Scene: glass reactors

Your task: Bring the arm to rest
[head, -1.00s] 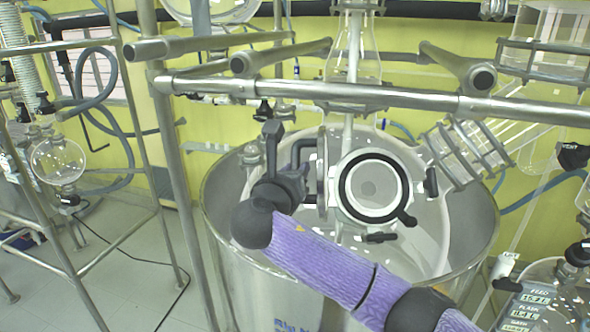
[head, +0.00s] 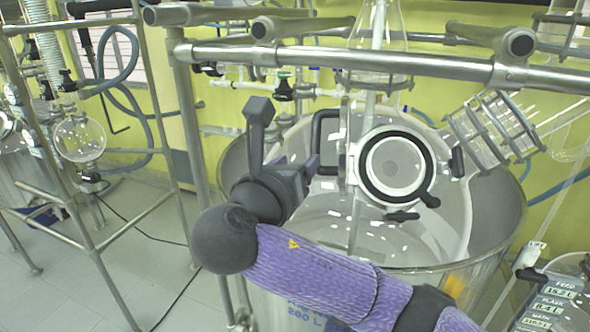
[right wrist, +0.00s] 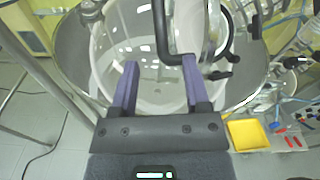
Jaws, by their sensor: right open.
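My right gripper (head: 301,166) is left of the round white port (head: 393,165) with its black ring, over the steel vessel. In the right wrist view, its two purple fingers (right wrist: 160,66) stand apart with nothing clasped between them. A black bar handle (head: 325,128) on the reactor is just beyond the fingertips; in the right wrist view the handle (right wrist: 161,28) shows ahead, between and past the fingers. My purple right arm reaches in from the lower right. My left gripper is not in view.
The steel vessel (head: 480,230) surrounds the glass reactor. Steel rails (head: 420,62) cross above my arm. A steel frame with a round flask (head: 80,137) stands at the left. A display box (head: 550,305) is at lower right. A yellow tray (right wrist: 248,134) shows in the right wrist view. Floor at left is open.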

